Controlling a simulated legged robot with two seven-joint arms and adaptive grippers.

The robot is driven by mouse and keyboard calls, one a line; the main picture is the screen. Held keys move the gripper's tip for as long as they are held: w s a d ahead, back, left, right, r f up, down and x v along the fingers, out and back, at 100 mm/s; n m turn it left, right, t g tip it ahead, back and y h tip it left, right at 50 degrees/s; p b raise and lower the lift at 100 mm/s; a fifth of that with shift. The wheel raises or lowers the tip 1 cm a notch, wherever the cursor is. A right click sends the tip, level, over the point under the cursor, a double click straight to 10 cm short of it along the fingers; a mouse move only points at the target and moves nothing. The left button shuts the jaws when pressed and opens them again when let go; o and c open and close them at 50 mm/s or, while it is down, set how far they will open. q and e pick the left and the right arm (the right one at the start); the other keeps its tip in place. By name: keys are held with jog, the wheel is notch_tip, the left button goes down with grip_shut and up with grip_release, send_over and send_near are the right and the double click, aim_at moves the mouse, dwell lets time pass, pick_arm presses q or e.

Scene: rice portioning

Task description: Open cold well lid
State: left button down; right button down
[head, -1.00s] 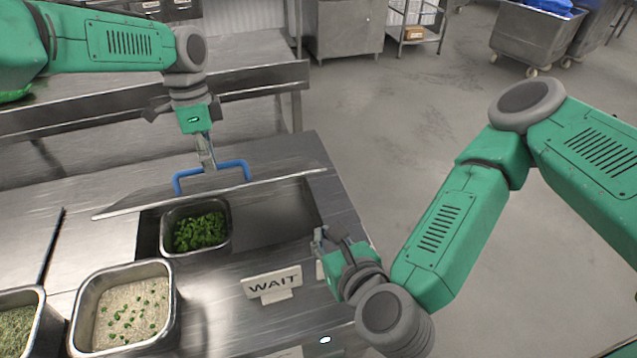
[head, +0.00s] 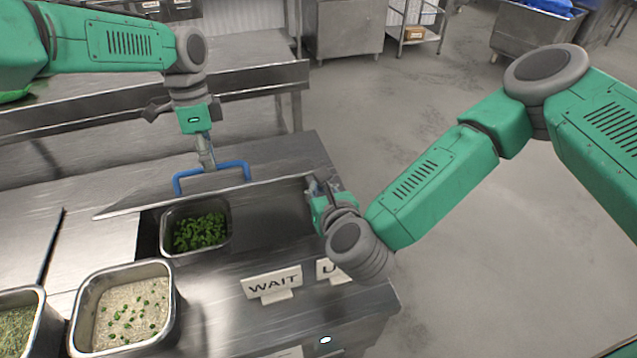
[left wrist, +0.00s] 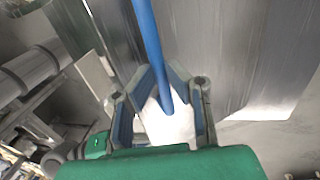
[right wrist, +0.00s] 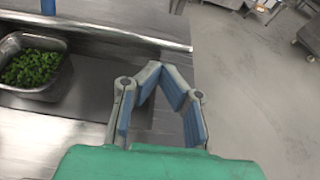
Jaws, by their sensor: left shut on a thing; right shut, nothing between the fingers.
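The cold well lid (head: 140,201) is a flat steel panel tilted up along the back of the cold well (head: 265,215). Its blue handle (head: 232,164) stands at the lid's upper side. My left gripper (head: 207,164) is shut on the blue handle, which also runs between the fingers in the left wrist view (left wrist: 146,45). My right gripper (head: 316,186) is shut and empty at the right end of the well, close to the lid's right end. In the right wrist view its fingertips (right wrist: 165,72) meet near the lid's edge (right wrist: 125,36); I cannot tell whether they touch it.
A steel pan of green herbs (head: 229,240) sits in the well. A pan of rice with green bits (head: 172,325) and another pan (head: 38,330) stand at the front left. A WAIT sign (head: 272,283) and a partly hidden second sign (head: 334,270) stand in front of the well.

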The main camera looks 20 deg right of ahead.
pick_arm(q)
jog(key=shift+w+a+f, duration=0.1)
jog(key=shift+w+f, duration=0.1)
jog(key=shift+w, duration=0.05)
pick_arm(e)
jog(key=shift+w+r, duration=0.25)
jog(key=shift+r, duration=0.1)
